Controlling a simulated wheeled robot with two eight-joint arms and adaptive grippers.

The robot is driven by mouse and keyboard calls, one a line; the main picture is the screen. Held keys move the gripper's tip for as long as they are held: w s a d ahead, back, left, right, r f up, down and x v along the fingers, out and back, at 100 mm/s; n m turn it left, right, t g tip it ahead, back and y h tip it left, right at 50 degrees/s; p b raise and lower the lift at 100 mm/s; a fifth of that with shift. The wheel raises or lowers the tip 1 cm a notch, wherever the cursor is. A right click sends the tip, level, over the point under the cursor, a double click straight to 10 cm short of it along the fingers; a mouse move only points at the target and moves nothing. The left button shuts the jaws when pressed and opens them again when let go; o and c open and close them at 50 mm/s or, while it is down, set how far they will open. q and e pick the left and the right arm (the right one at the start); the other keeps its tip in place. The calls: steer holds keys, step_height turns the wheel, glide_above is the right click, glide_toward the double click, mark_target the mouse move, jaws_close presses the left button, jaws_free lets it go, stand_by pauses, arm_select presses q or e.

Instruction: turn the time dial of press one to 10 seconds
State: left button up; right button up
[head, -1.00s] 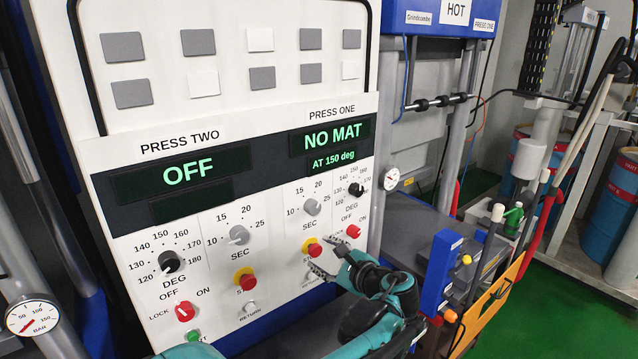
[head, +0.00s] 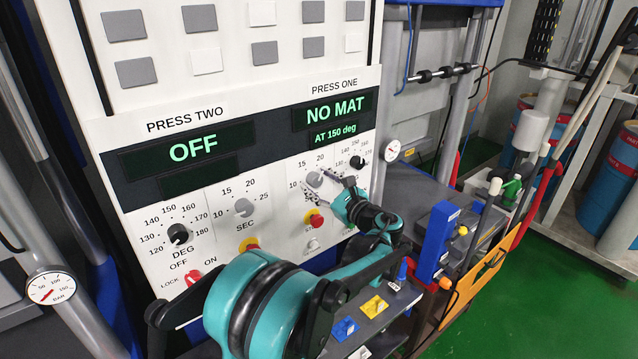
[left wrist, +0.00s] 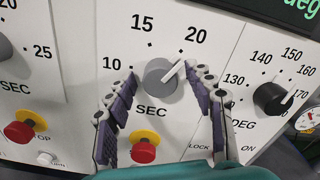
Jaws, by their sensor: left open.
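The press one time dial is a grey knob (head: 314,179) with a white pointer on the white panel, among 10, 15 and 20 marks above SEC. It also shows in the left wrist view (left wrist: 160,78), its pointer turned up and right toward 20. My left gripper (head: 325,186) is open at the dial, partly covering its scale. In the left wrist view the two fingers (left wrist: 162,82) stand on either side of the knob, with gaps visible; I cannot tell whether the tips touch the panel. My right gripper is not in view.
The red and yellow stop button (left wrist: 144,146) sits below the dial, and the black DEG knob (left wrist: 271,97) to its right. The press one display (head: 334,109) reads NO MAT, AT 150 deg. A blue block (head: 438,240) stands at the right.

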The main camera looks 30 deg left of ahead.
arm_select(q)
steer(key=c, duration=1.1)
